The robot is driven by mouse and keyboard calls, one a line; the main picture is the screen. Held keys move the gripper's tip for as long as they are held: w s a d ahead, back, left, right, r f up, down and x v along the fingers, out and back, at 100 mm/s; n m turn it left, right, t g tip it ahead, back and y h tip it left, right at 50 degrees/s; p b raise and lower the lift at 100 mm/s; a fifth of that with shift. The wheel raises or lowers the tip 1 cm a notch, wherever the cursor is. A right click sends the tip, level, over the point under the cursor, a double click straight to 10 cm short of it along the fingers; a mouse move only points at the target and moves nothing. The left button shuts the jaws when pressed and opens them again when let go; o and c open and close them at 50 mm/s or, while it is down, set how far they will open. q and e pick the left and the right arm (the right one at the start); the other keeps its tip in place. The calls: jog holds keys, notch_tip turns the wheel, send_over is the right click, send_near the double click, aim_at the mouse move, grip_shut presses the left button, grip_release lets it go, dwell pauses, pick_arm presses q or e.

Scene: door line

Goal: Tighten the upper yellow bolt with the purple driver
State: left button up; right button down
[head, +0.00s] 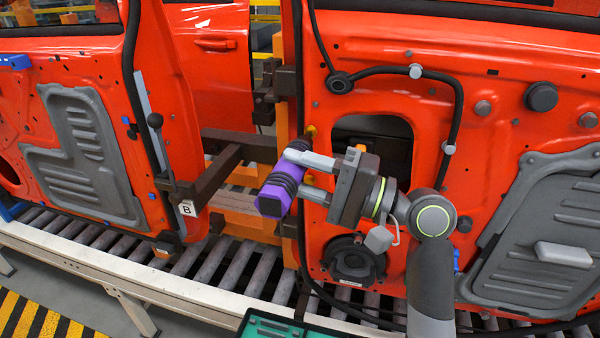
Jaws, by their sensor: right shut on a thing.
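My right gripper (297,174) is shut on the purple driver (278,184), a purple and black tool. The driver is tilted, with its thick end low toward me and its front end up toward the door edge. The upper yellow bolt (311,131) shows on the left edge of the right orange door, just beyond the driver's front end. I cannot tell whether the driver touches it. A second yellow spot, likely the lower bolt (309,180), shows partly behind the gripper fingers. My left gripper is out of view.
The right orange door (400,45) stands on a roller conveyor (110,247), with another door (185,120) at left. A green tray (275,327) sits at the bottom.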

aim_at(289, 199)
jog(key=shift+w+d+r, duration=0.1)
jog(key=shift+w+d, duration=0.05)
jog(key=shift+w, duration=0.2)
dwell(1.2)
jog(key=shift+s+a, duration=0.25)
jog(key=shift+s, duration=0.45)
jog(key=shift+s+a+p, duration=0.1)
jog(key=shift+s+a, duration=0.2)
jog(key=shift+s, duration=0.55)
jog(key=shift+s+a+p, duration=0.1)
jog(key=shift+s+a, duration=0.15)
jog(key=shift+s, duration=0.65)
jog(key=shift+s+a+p, duration=0.1)
jog(key=shift+s+a, duration=0.2)
jog(key=shift+s, duration=0.55)
jog(key=shift+w+d, duration=0.1)
